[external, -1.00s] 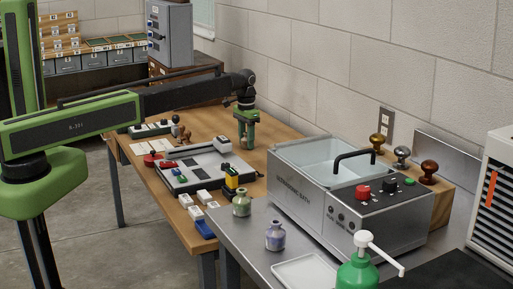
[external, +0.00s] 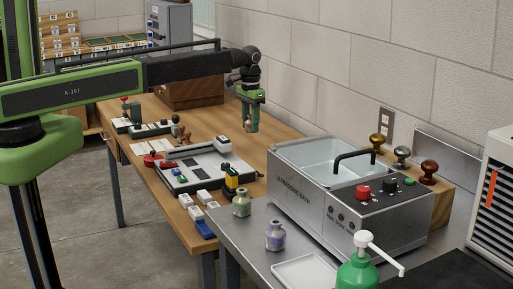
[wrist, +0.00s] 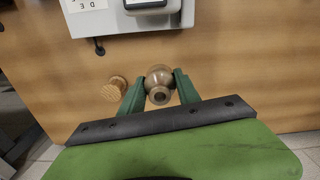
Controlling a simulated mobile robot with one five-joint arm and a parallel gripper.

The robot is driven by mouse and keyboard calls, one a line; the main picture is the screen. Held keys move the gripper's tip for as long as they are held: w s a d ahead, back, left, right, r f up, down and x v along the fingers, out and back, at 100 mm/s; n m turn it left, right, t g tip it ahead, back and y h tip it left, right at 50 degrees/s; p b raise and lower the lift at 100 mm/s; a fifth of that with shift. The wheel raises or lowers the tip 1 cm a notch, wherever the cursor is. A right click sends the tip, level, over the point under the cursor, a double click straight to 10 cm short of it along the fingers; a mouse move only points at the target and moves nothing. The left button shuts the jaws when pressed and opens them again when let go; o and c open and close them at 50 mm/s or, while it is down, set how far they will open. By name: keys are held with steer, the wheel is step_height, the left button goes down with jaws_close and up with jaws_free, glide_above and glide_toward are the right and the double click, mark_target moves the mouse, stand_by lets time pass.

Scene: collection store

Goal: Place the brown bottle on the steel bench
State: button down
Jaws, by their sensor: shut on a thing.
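My gripper (external: 251,122) hangs above the far right part of the wooden table in the external view. In the wrist view my gripper (wrist: 158,88) has its green fingers on both sides of the brown bottle (wrist: 158,78), seen from above with its round mouth. In the external view the bottle is mostly hidden by the fingers. The steel bench (external: 232,243) stands at the front, beside the wooden table, away from the gripper.
On the bench are an ultrasonic bath (external: 315,212), a greenish bottle (external: 241,203), a purple bottle (external: 275,236), a white tray (external: 303,272) and a green pump bottle (external: 358,273). The wooden table (external: 270,140) holds a flat grey device (external: 205,171). A round wooden knob (wrist: 115,89) stands near the gripper.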

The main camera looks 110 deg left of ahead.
steer(key=shift+w+d+r, duration=0.15)
steer(key=shift+d, duration=0.15)
